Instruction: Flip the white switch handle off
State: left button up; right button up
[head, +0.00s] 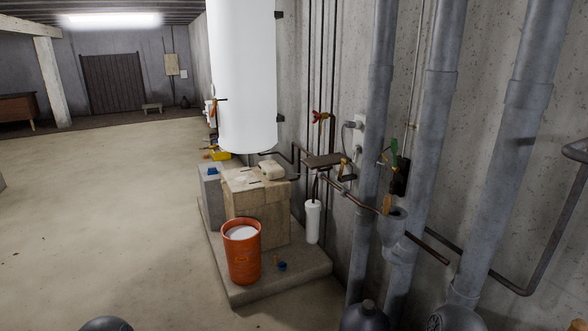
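I cannot make out a white switch handle for certain in the head view. A pale box (171,64) with a conduit above it hangs on the far back wall, and a small white plate (183,74) is beside it; both are too small to show a handle. A light plate with a plug and cord (357,126) is on the near right wall, between the pipes. Neither of my grippers shows, so their openings are hidden.
A white tank (243,75) hangs by the right wall. Below it, an orange bucket (242,252) and a cardboard box (256,205) stand on a low concrete slab (300,270). Thick grey pipes (440,130) line the right wall. The floor (110,210) at left is open toward a dark door (113,82).

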aim_at(358, 148)
jog(key=i+j+z, duration=0.75)
jog(key=i+j, duration=0.4)
jog(key=j, duration=0.25)
jog(key=i+j+u, duration=0.1)
jog(key=i+j, duration=0.35)
jog(key=j, duration=0.2)
jog(key=i+j, duration=0.45)
jog(key=j, duration=0.15)
jog(key=k+u, duration=0.05)
